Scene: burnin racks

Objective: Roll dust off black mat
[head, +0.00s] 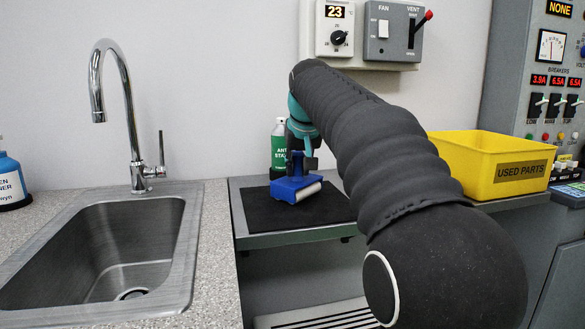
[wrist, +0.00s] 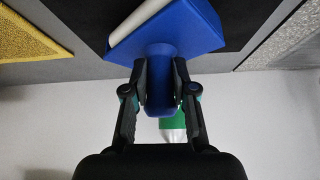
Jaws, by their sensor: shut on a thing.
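The black mat (head: 326,209) lies flat on a grey shelf between the sink counter and the yellow bin. My gripper (head: 302,160) is shut on the blue handle of a dust roller (head: 291,189) with a white roll. In the head view the roller is over the mat's left-middle part; whether the roll touches the mat I cannot tell. The wrist view shows the fingers closed around the roller's handle (wrist: 160,85), with the mat (wrist: 85,20) beyond it. No dust can be made out on the mat. My arm hides the area right of the mat.
A green-labelled spray bottle (head: 278,146) stands behind the roller at the mat's back. A yellow used-parts bin (head: 470,165) stands to the right. The sink (head: 110,250) and its tall tap (head: 135,120) are on the left. A control panel (head: 550,80) rises at the far right.

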